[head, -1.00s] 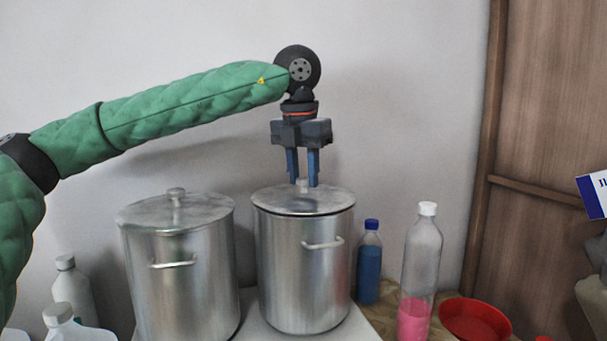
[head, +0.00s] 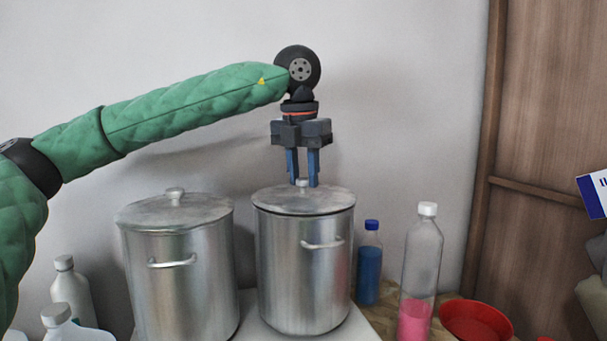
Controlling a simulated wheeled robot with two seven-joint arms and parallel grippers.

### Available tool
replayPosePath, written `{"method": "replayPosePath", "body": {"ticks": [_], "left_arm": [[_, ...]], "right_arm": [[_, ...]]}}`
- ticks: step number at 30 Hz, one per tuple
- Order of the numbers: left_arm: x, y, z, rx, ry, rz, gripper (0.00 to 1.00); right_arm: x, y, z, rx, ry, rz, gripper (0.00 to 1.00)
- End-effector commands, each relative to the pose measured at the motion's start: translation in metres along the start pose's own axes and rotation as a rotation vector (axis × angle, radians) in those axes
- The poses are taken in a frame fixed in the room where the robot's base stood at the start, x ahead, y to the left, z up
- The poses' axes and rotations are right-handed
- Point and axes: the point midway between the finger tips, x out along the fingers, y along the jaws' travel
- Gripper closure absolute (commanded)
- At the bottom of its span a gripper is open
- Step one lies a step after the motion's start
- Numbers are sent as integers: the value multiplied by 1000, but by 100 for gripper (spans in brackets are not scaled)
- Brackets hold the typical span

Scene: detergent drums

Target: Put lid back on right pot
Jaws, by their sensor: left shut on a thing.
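The right pot (head: 304,270) is a tall silver metal pot with a side handle. Its round metal lid (head: 275,200) lies over the pot's rim and looks level; I see no clear gap between them. My left gripper (head: 303,182) points straight down above the pot, its two blue fingers shut on the knob of the lid. The left pot (head: 180,285) stands beside it with its own lid (head: 150,213) on. My right gripper is not in view.
A blue bottle (head: 369,270) and a tall clear bottle with pink liquid (head: 420,265) stand right of the pots. A red bowl (head: 475,320) sits farther right. White bottles (head: 72,290) stand at the left. The wall is close behind.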

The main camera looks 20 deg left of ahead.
Motion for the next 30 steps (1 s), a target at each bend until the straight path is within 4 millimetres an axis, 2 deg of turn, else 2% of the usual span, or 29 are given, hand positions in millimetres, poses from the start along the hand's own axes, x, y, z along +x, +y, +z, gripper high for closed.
{"method": "replayPosePath", "body": {"ticks": [30], "left_arm": [[2, 0, 0, 0, -1, 0, 100]], "right_arm": [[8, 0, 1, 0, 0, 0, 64]]}}
